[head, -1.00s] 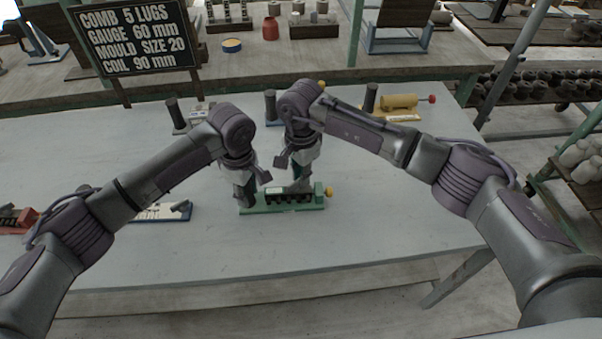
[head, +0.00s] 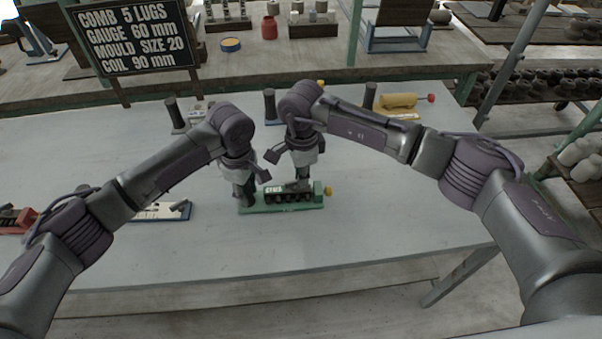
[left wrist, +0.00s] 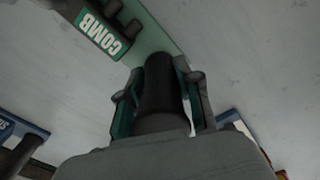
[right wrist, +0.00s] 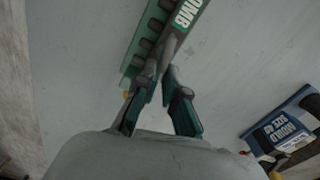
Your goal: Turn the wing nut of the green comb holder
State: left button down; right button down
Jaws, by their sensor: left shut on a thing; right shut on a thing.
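The green comb holder (head: 290,207) lies near the middle of the blue-grey table, with a row of dark lugs and a COMB label. It also shows in the left wrist view (left wrist: 150,32) and the right wrist view (right wrist: 140,40). My left gripper (head: 243,197) is shut around its dark upright post (left wrist: 160,85) at the left end. My right gripper (head: 300,185) is pointing down at the holder's right part, fingertips closed together. The wing nut is hidden between them. A yellow knob (head: 328,191) sticks out at the holder's right end.
A white-and-blue holder (head: 160,212) and a red one (head: 18,220) lie to the left. Behind stand a blue holder (head: 270,105) and one with a yellow roll (head: 398,101). A dark sign (head: 135,35) stands at back left. The table in front is clear.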

jog(key=m, duration=0.4)
jog(key=shift+s+m, duration=0.3)
jog(key=m, duration=0.4)
jog(key=shift+s+a+m, duration=0.15)
jog(key=shift+s+m, duration=0.15)
jog(key=shift+s, duration=0.05)
pick_arm(q)
jog(key=shift+d, duration=0.1)
pick_arm(e)
jog(key=m, duration=0.4)
jog(key=shift+s+a, duration=0.2)
jog(key=shift+a, duration=0.05)
jog(key=shift+s+a+m, duration=0.1)
jog(key=shift+a+m, duration=0.05)
jog(key=shift+m, duration=0.85)
jog(key=shift+a+m, duration=0.15)
jog(key=shift+m, duration=0.85)
jog(key=c, duration=1.3)
grip_release()
jog(key=shift+o, duration=0.2)
notch_tip(320, 180, up, 12)
